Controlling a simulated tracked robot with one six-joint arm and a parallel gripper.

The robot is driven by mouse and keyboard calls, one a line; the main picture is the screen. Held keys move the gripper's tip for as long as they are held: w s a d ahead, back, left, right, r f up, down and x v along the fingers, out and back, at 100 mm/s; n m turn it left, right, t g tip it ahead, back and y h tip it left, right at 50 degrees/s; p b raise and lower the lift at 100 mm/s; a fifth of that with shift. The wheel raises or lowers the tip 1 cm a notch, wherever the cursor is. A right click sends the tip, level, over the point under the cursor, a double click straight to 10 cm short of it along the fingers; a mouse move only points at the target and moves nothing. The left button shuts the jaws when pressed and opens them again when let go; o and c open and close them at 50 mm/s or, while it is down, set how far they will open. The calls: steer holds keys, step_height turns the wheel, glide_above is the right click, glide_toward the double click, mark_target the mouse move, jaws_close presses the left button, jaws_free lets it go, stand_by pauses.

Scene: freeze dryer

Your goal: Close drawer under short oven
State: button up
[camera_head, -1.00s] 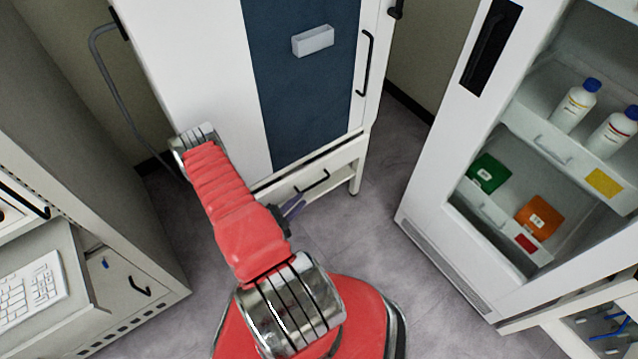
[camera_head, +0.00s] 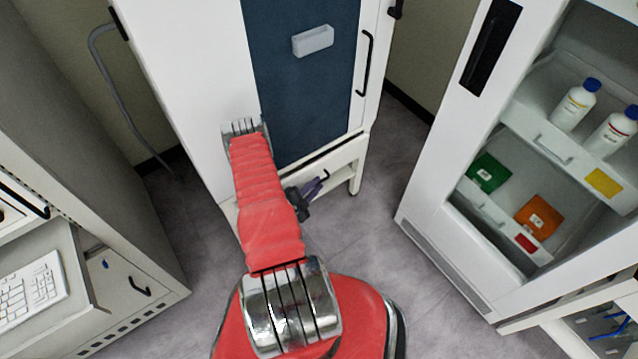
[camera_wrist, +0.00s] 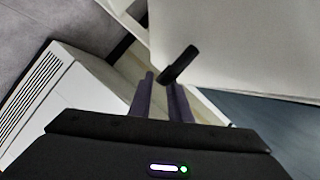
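The short oven (camera_head: 185,60) is a white cabinet with a dark blue door. Below it is a white drawer (camera_head: 343,178) with a black bar handle, partly hidden by my arm and gripper. I cannot tell how far the drawer stands out. My gripper (camera_head: 320,185) is at the handle's height, in front of the drawer. In the wrist view, its two dark fingers (camera_wrist: 160,78) are apart with nothing between them. The black handle (camera_wrist: 180,65) is just beyond the fingertips, towards the right finger. I cannot tell whether they touch.
A white refrigerator (camera_head: 420,215) with bottles and boxes stands at the right. A grey cabinet with a keyboard (camera_head: 32,285) on its shelf stands at the left. Grey floor (camera_head: 375,215) is clear between the oven and the refrigerator.

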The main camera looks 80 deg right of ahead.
steer(key=shift+x, duration=1.4)
steer(key=shift+c, duration=0.2)
jaws_close()
